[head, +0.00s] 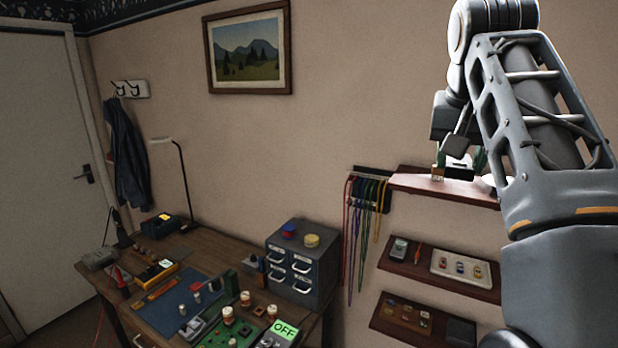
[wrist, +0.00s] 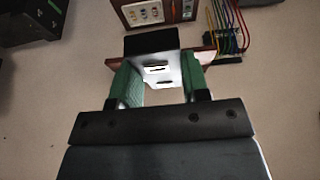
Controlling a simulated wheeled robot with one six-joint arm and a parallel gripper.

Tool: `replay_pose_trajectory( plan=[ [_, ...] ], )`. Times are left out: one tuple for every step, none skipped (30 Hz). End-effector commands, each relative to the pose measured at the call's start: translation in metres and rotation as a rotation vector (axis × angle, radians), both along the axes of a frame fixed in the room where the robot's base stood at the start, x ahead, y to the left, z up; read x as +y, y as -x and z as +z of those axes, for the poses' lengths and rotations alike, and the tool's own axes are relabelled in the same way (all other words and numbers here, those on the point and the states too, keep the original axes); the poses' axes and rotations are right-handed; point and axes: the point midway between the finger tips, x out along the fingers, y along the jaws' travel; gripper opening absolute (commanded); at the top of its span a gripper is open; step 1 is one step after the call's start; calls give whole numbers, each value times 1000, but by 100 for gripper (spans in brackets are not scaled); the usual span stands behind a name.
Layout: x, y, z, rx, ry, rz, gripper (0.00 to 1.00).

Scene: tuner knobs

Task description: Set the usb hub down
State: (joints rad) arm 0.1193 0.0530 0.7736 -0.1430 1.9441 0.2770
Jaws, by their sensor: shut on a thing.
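My gripper (wrist: 161,84) has green finger pads and is shut on the usb hub (wrist: 152,43), a small box with a dark side and a bright white face with slots. In the head view my gripper (head: 461,160) is at the upper wall shelf (head: 412,185). The hub (head: 458,173) shows there only as a small dark and white patch between the pads. Part of the shelf also shows behind the hub in the wrist view (wrist: 207,58). I cannot tell whether the hub touches the shelf.
Colored cords (head: 363,225) hang on a rack left of the shelves. The middle shelf (head: 425,275) holds a pale tray (head: 460,267). A cluttered workbench (head: 205,255) stands at lower left.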

Motion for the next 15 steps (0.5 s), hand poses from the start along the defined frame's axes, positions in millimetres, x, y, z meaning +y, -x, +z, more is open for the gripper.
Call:
replay_pose_trajectory(
  plan=[
    [1,-4,1,-2,0,9,18],
    [1,-6,2,-2,0,14,18],
    [0,-10,2,-1,-1,21,18],
    [0,-13,2,-2,0,26,18],
    [-1,-17,1,-2,0,33,18],
    [-1,-23,1,-2,1,42,18],
    [-2,-27,0,-2,1,48,18],
    [-2,-32,-2,-1,0,55,18],
    [-3,-39,-4,0,0,66,18],
    [-4,-44,-6,0,0,74,18],
    [-4,-51,-10,1,-1,83,18],
    [-5,-60,-14,2,-1,96,18],
    [-5,-67,-19,1,0,105,18],
    [-6,-74,-23,2,-1,115,18],
    [-6,-83,-30,2,-1,128,18]
  ],
)
